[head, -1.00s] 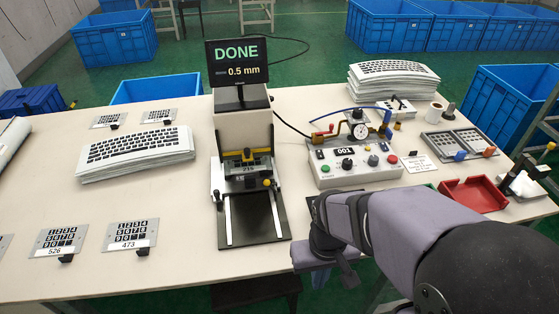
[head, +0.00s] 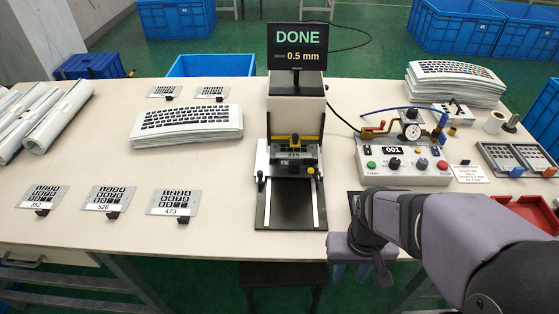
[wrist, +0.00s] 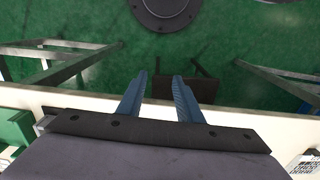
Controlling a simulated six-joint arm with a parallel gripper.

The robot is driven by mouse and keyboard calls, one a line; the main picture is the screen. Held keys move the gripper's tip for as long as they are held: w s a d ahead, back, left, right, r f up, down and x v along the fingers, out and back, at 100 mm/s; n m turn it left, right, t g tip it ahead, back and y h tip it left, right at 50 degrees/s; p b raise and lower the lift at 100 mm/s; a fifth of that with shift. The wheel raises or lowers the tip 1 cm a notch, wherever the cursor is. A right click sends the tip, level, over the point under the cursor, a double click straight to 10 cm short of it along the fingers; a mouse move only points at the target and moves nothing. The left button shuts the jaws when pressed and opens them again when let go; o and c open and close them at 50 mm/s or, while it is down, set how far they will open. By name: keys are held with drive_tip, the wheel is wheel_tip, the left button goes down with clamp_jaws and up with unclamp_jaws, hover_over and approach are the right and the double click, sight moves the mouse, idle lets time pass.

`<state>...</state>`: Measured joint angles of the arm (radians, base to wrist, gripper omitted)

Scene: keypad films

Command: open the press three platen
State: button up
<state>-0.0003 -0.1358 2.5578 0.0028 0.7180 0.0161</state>
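A press (head: 296,105) stands in the middle of the table, with a screen (head: 297,48) on top reading "DONE 0.5 mm". It is the only press I see, and no number three is legible on it. Its platen area (head: 293,140) has yellow parts above a small plate (head: 293,155) with a label. The gap there is too small to judge. Two rails run forward on a black base (head: 290,208). My gripper (wrist: 160,77) is empty, its two blue fingers apart in the wrist view. It is at the table's front edge, right of the press.
A control box (head: 403,165) with a gauge, coloured buttons and display "001" stands right of the press. Keyboard film stacks (head: 187,126) and several numbered plates (head: 109,199) lie left. A red tray (head: 525,212) is at right.

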sight(261, 173)
drive_tip(key=w+a+r+m, duration=0.2)
drive_tip(key=w+m, duration=0.3)
drive_tip(key=w+a+r+m+t+y, duration=0.1)
drive_tip(key=w+a+r+m, duration=0.1)
drive_tip(key=w+m, duration=0.3)
drive_tip(key=w+a+r+m+t, duration=0.1)
drive_tip(key=w+a+r+m, duration=0.1)
drive_tip(key=w+a+m, duration=0.2)
drive_tip(key=shift+w+a+r+m+y+b, duration=0.3)
drive_tip(key=shift+w+m+b, duration=0.1)
drive_tip(key=shift+w+m, duration=0.1)
drive_tip(key=w+a+r+m+t+y+b, duration=0.15)
drive_tip(key=w+a+r+m, duration=0.35)
drive_tip(key=w+a+m, duration=0.6)
drive_tip(key=shift+m, duration=0.4)
drive_tip(key=shift+w+a+f+b, duration=0.1)
drive_tip(key=shift+a+f+b, duration=0.1)
drive_tip(key=shift+f, duration=1)
drive_tip(key=shift+w+a+f+b, duration=0.15)
drive_tip(key=shift+a+f, duration=0.1)
drive_tip(key=shift+f, duration=0.95)
drive_tip(key=shift+a+f+b, duration=0.2)
drive_tip(key=shift+f, duration=1)
clamp_jaws()
